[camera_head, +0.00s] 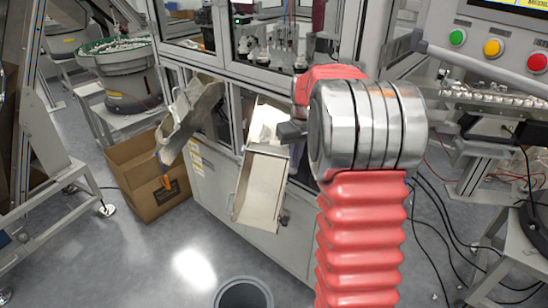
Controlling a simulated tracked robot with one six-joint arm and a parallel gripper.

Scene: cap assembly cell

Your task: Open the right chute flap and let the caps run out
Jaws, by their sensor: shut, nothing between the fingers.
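The right chute (266,122) comes out of the machine's front, left of my arm. A pale tray-like panel with raised sides, seemingly its flap (260,188), hangs from its lower end and slopes down toward the floor. I cannot make out any caps in it. My gripper (290,131), a small dark grey piece, is shut and empty at the chute's right side, by the top of the flap. I cannot tell whether it touches. My red arm and its silver joint hide what lies behind them.
The left chute (190,112) slopes down above an open cardboard box (150,205). A dark round bin (243,294) stands on the floor at the bottom. A control panel (490,45) and a bench with cables are at right. Grey floor is free at lower left.

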